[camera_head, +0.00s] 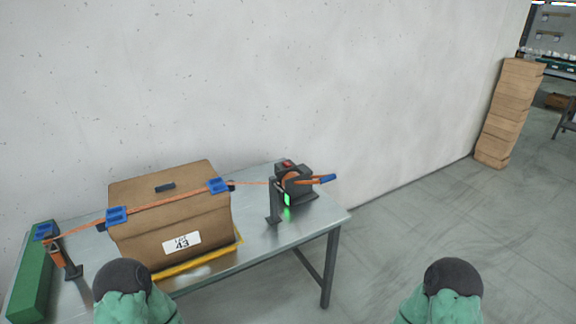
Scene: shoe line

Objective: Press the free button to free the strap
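An orange strap (160,205) runs across the top of a brown lidded box (138,238) marked 43. It passes through two blue corner pieces, left (116,215) and right (218,186). On the right it reaches a dark strap device (296,187) on the table. A red button (287,163) is on the device's top, and a green light (287,199) glows on its front. A blue strap end (328,179) sticks out to the right. Neither gripper shows; only green, dark-capped parts of my arms appear at the bottom edge.
The metal table (262,238) stands against a concrete wall. A yellow-edged mat (200,262) lies under the box. A green block (36,275) and a small strap post (70,268) are at the left end. The floor to the right is clear, with stacked cartons (508,115) farther back.

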